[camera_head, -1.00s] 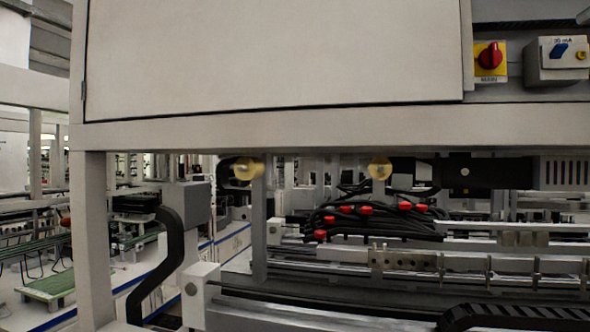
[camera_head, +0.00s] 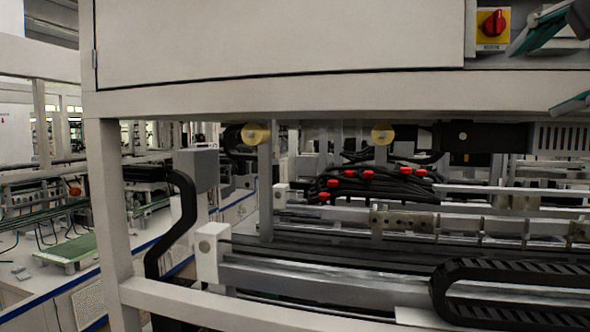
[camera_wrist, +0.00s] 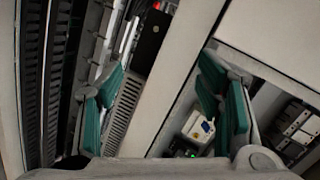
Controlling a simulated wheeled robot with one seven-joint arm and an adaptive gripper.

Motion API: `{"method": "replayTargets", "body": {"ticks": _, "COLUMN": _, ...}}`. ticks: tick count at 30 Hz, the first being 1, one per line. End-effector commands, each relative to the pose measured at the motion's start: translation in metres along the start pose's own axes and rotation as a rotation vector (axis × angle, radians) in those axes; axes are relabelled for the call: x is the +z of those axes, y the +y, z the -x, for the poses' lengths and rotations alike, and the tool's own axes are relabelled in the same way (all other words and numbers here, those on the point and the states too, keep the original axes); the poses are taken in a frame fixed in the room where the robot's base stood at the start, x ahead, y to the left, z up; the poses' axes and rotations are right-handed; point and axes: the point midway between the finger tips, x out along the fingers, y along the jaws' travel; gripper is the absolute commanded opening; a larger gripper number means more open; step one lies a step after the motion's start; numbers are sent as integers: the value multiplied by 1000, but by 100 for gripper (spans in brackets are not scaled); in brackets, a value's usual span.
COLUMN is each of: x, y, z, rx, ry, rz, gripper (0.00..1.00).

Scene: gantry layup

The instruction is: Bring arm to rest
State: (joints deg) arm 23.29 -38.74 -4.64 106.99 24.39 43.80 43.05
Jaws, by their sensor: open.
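My gripper (camera_head: 556,68) shows at the upper right edge of the head view, with only its green-padded fingertips in the picture. The two fingers are apart, one in front of the switch panel and one lower, in front of the frame beam. In the wrist view my gripper (camera_wrist: 165,98) is open, with a green-padded finger on each side and nothing between them but the machine behind. The rest of my arm is out of the head view.
The gantry's light cabinet (camera_head: 280,40) and beam (camera_head: 300,98) stand close ahead. A red rotary switch (camera_head: 492,22) is beside the fingers. A switch box (camera_wrist: 198,128) appears behind the right finger. Below are rails, a black cable chain (camera_head: 500,270) and red-tipped cables (camera_head: 370,185).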

Motion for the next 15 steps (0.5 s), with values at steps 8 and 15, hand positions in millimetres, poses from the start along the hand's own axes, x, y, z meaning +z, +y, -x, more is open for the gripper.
{"method": "replayTargets", "body": {"ticks": 8, "x": 107, "y": 129, "z": -40, "rx": 230, "ry": -300, "rz": 512, "gripper": 60}}
{"method": "replayTargets", "body": {"ticks": 15, "x": 181, "y": 248, "z": -33, "rx": 344, "ry": -606, "rz": 1019, "gripper": 60}}
